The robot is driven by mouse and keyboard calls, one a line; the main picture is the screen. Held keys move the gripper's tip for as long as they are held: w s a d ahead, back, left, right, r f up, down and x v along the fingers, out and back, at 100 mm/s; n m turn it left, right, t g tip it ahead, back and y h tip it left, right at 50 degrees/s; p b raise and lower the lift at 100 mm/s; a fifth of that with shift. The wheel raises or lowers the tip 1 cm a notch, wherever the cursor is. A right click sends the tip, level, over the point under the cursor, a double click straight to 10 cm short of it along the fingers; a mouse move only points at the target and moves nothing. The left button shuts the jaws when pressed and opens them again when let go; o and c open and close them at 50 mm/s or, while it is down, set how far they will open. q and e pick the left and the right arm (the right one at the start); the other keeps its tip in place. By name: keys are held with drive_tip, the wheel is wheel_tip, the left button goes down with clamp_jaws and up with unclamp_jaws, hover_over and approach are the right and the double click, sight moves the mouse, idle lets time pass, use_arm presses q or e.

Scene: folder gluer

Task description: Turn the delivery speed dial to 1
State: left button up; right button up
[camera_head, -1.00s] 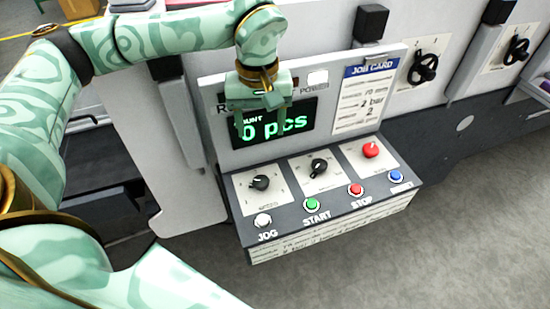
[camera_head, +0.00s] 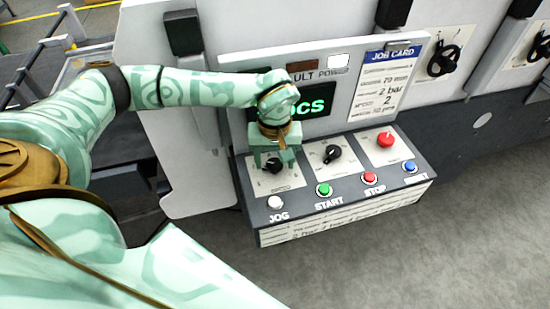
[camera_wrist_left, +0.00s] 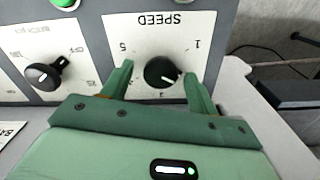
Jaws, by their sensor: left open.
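The speed dial (camera_head: 273,169) is a round black knob on the leftmost white plate of the control box, partly hidden by my left gripper in the head view. In the left wrist view, the speed dial (camera_wrist_left: 162,72) shows upside down, under the word SPEED. Its white pointer line points right and slightly down; a 1 stands at the upper right and a 5 at the upper left. My left gripper (camera_head: 274,160) is open over the dial, with one finger on each side. Gaps show between both fingers and the knob in the wrist view. My right gripper is out of view.
A second black knob (camera_head: 333,153) and a red knob (camera_head: 385,139) sit to the right. White JOG (camera_head: 275,202), green START (camera_head: 323,189), red STOP (camera_head: 370,178) and blue (camera_head: 410,167) buttons line the front. The job card (camera_head: 388,82) is on the upright panel behind.

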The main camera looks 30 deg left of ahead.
use_arm(q)
drive_tip(key=c, duration=1)
drive_tip(key=shift+r+n, duration=0.1)
drive_tip(key=shift+n, duration=0.3)
drive_tip(key=shift+r+n+p, duration=0.1)
drive_tip(key=shift+n+p, duration=0.65)
drive_tip(key=shift+n, duration=0.15)
drive_tip(key=n+p, duration=0.1)
drive_tip(key=n, duration=0.1)
drive_tip(key=shift+n, duration=0.3)
drive_tip(key=n+p, duration=0.1)
drive_tip(key=n, duration=0.2)
drive_tip(key=shift+n+p, duration=0.85)
drive_tip(key=shift+n, duration=1.05)
